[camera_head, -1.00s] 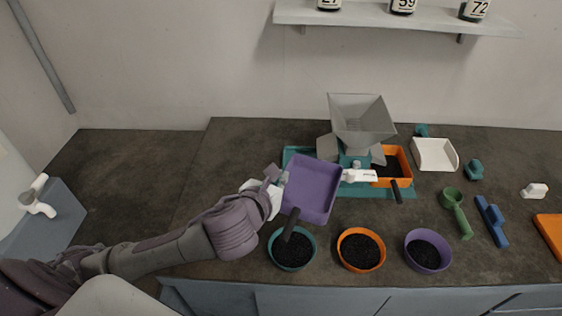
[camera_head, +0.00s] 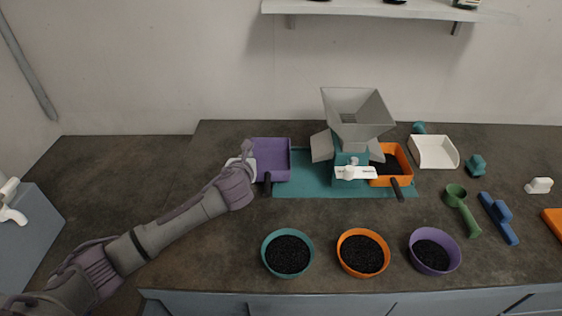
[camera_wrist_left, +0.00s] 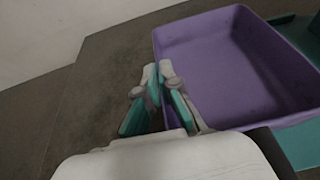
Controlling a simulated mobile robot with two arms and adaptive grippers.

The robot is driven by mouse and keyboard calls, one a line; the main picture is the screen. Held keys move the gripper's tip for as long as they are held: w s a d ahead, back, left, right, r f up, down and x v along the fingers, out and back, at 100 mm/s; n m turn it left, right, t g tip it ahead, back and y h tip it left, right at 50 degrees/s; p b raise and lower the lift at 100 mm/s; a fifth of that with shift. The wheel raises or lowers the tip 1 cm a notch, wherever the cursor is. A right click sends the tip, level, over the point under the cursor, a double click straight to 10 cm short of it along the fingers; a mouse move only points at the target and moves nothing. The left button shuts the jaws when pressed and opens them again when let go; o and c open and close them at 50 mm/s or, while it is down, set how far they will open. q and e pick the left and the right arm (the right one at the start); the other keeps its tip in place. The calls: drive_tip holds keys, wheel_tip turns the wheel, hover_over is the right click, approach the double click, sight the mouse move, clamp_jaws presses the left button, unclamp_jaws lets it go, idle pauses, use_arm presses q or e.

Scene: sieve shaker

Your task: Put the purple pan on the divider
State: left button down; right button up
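The purple pan (camera_head: 271,159) with a dark handle is level at the left end of the divider's teal base (camera_head: 303,181), left of the grey hopper (camera_head: 358,112). I cannot tell whether its underside touches the base. My left gripper (camera_head: 248,158) is at the pan's left wall. In the left wrist view, the fingers of my left gripper (camera_wrist_left: 157,72) close together at the rim of the purple pan (camera_wrist_left: 215,60), one finger on the inner side. The pan looks empty. My right gripper is not in view.
An orange pan (camera_head: 405,153) sits at the divider's right. Teal (camera_head: 266,262), orange (camera_head: 342,260) and purple (camera_head: 414,262) bowls of dark grains stand in front. A shelf (camera_head: 380,10) hangs above.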

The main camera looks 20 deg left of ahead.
sight(279, 168)
use_arm(q)
drive_tip(key=d, duration=0.2)
drive_tip(key=w+d, duration=0.1)
drive_tip(key=d, duration=0.2)
drive_tip(key=shift+w, duration=0.2)
drive_tip(key=d, duration=0.2)
drive_tip(key=w+d, duration=0.1)
drive_tip(key=shift+d+p, duration=0.3)
drive_tip(key=shift+d, duration=0.05)
drive_tip(key=shift+f, duration=0.7)
drive_tip(key=shift+a, duration=0.1)
drive_tip(key=c, duration=1.3)
unclamp_jaws()
drive_tip(key=shift+s+d+r, duration=0.1)
drive_tip(key=shift+s+d, duration=0.1)
drive_tip(key=shift+s, duration=0.3)
drive_tip(key=v, duration=1.1)
drive_tip(key=shift+a+r, duration=0.1)
drive_tip(key=shift+r, duration=0.05)
